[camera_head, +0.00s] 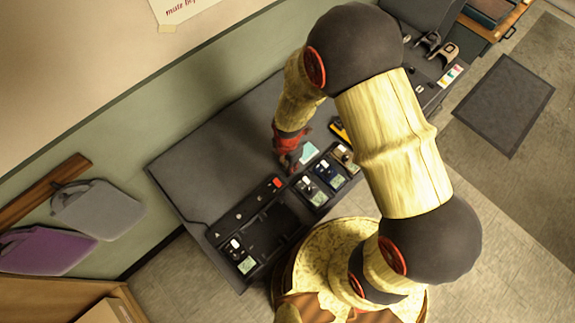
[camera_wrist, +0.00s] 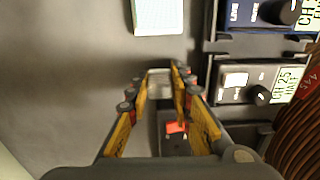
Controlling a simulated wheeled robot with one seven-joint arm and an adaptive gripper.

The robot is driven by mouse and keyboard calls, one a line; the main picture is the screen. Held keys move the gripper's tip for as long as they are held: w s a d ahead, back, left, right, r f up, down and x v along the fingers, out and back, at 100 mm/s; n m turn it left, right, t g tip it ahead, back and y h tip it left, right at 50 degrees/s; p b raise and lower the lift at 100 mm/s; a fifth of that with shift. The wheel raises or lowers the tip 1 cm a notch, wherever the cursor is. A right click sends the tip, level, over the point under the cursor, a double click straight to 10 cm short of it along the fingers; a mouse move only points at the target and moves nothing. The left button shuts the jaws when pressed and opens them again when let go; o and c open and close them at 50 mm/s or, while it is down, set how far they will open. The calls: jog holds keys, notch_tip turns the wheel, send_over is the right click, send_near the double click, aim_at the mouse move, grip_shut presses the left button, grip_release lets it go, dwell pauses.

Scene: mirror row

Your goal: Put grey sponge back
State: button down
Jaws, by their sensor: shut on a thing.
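My gripper (camera_wrist: 159,92) reaches down over the dark grey desk (camera_head: 215,140), and its yellow fingers show in the wrist view. It is shut on a small light grey block, the grey sponge (camera_wrist: 159,78), held between the fingertips. In the head view my gripper (camera_head: 289,160) is beside the row of modules, and the sponge cannot be made out there. I cannot tell whether the sponge touches the desk.
A pale notepad (camera_wrist: 158,16) lies just beyond the gripper. Grey (camera_head: 98,208) and purple (camera_head: 48,250) bags hang at left. Bare desk lies left of the gripper.

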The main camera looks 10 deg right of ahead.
jog(key=shift+f, duration=0.15)
jog(key=c, duration=1.6)
grip_release()
jog(key=shift+r, duration=0.2)
